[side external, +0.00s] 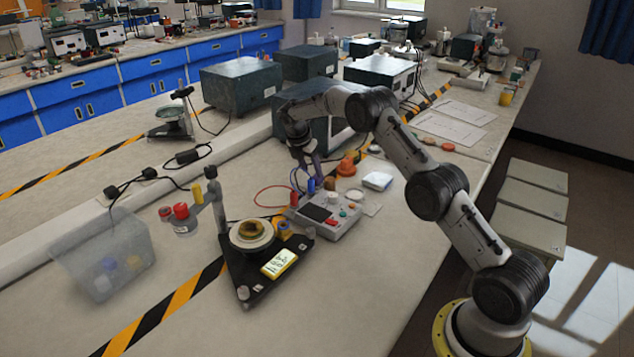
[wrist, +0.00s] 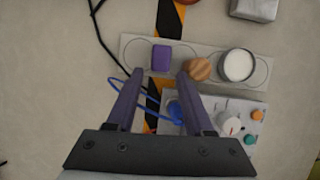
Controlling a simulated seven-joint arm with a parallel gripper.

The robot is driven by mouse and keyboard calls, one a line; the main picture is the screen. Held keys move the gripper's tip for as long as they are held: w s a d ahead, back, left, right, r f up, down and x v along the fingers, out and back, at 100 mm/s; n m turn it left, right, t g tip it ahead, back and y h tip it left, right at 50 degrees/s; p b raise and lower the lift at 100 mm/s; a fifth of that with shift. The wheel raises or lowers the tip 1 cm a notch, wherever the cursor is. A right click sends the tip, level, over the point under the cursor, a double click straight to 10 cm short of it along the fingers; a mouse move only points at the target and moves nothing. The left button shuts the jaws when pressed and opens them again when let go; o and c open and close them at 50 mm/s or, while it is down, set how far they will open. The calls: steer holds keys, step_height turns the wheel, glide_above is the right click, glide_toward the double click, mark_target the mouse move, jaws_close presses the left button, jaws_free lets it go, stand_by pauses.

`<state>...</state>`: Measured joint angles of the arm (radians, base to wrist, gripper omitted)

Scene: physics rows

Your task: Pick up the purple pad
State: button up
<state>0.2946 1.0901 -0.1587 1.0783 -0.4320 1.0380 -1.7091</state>
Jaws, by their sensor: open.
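The purple pad (wrist: 162,58) is a small rounded block on a pale grey strip (wrist: 212,52) in the wrist view. My gripper (wrist: 159,74) is open and empty above it. In the wrist view the pad appears between the two fingers, just beyond their tips. I cannot tell the remaining height. In the side external view my gripper (side external: 308,176) hangs over the work area behind the control box, and I cannot make out the pad there.
On the strip, a wooden piece (wrist: 199,69) sits close by the right finger, with a white round cup (wrist: 237,65) beyond it. A control box (side external: 327,215) with knobs and a blue cable (wrist: 125,90) lie close. A scale-like stand (side external: 262,270) is front left.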

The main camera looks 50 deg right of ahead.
mark_target(316, 177)
steer(key=shift+x, duration=2.95)
steer(key=shift+d+r, duration=0.15)
steer(key=shift+d, duration=0.05)
steer(key=shift+c, duration=0.3)
jaws_close()
